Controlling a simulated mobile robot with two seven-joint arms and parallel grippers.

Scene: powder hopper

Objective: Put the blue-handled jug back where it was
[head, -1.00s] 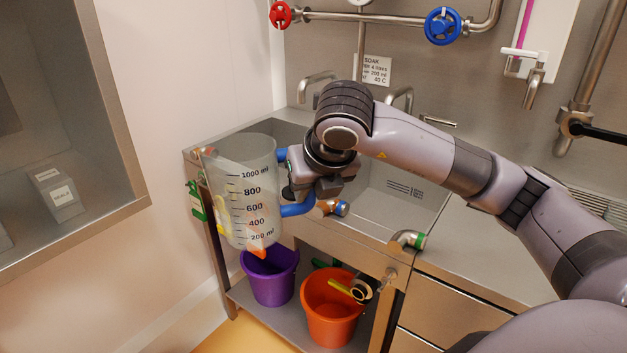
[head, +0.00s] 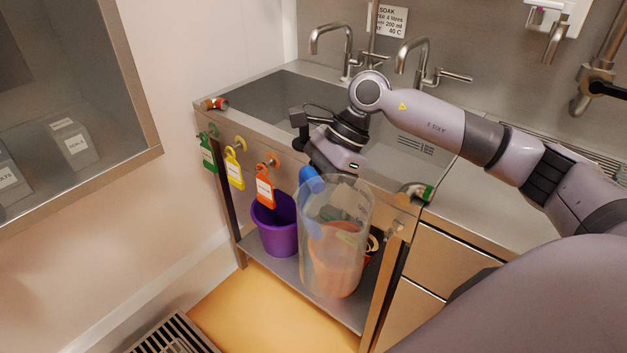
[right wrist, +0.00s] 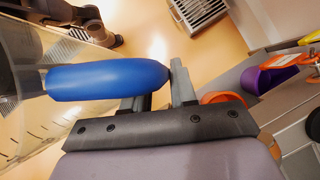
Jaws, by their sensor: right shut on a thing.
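The clear jug (head: 335,235) with the blue handle hangs in the air in front of the sink unit in the head view, roughly upright. Its blue handle (head: 309,188) is at its upper left, and in the right wrist view the blue handle (right wrist: 108,79) crosses close to the jaws. My right gripper (head: 325,172) is shut on the handle, beside the sink's front edge. The jug's clear wall also shows at the left of the wrist view. My left gripper is not in view.
Green, yellow and orange tags (head: 264,186) hang on the sink front. A purple bucket (head: 275,225) stands on the lower shelf (head: 262,250). An orange bucket shows through the jug. Taps (head: 412,60) stand behind the sink. A floor drain (head: 172,338) lies at lower left.

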